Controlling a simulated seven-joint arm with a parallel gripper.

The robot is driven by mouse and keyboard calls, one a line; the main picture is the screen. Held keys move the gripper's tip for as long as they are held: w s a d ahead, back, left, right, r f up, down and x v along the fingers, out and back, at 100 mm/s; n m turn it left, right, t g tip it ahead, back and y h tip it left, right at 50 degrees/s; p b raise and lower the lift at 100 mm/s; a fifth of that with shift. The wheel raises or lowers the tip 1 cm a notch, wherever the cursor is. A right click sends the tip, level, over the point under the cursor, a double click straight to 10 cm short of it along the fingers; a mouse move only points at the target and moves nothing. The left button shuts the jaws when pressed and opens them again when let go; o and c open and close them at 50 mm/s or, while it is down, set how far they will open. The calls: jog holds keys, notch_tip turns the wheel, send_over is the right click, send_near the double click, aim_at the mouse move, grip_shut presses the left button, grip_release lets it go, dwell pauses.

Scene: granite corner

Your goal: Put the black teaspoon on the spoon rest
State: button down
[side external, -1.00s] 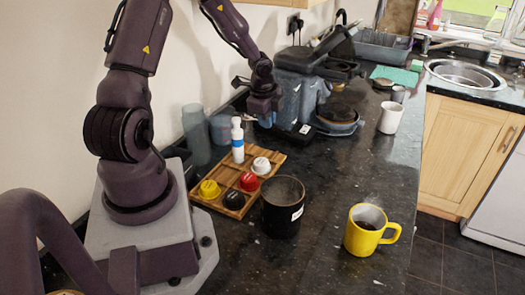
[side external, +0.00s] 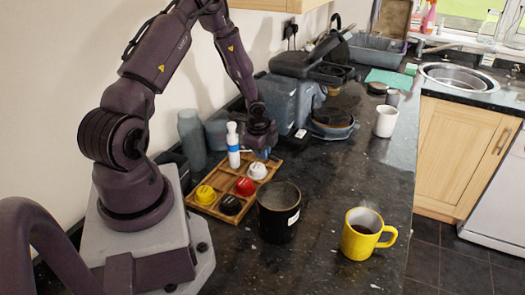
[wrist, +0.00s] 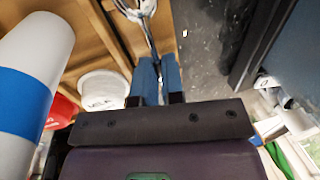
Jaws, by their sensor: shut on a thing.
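In the wrist view my gripper (wrist: 160,80) is shut on the handle of a shiny spoon (wrist: 152,40), taken as the teaspoon; it looks dark silver more than black. The spoon's bowl end is at the top edge, over the wooden tray. In the side view my gripper (side external: 263,153) is low at the back right corner of the wooden tray (side external: 206,208), just behind the white capsule (side external: 257,170). The spoon is too small or hidden to make out there. I cannot pick out a spoon rest for certain in either view.
A white and blue bottle (side external: 233,145) stands on the tray close left of my gripper. Yellow, red and black capsules sit there too. A black cup (side external: 278,215) and a yellow mug (side external: 362,235) stand in front. Coffee machine parts (side external: 330,120) are behind.

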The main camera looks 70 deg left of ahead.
jog(key=c, duration=1.2)
grip_release()
jog(key=shift+f, duration=0.1)
jog(key=shift+c, duration=0.2)
jog(key=s+d+r+n+y, duration=0.1)
jog(key=d+r, duration=0.3)
jog(key=r, duration=0.7)
jog(key=s+d+r+n+y, duration=0.1)
jog(key=d+r, duration=0.3)
jog(key=r, duration=0.6)
jog(key=s+d+r+n+t+h, duration=0.1)
jog(key=s+d+r+n+t, duration=0.1)
jog(key=s+d+r, duration=0.3)
jog(key=s+d+r+n+t+h, duration=0.1)
jog(key=s+d+r+n, duration=0.4)
jog(key=d, duration=0.8)
notch_tip(320, 180, up, 3)
jog(key=shift+f+n+t+h, duration=0.1)
jog(key=shift+n+t+h, duration=0.25)
jog(key=shift+h, duration=0.45)
jog(key=shift+s, duration=0.1)
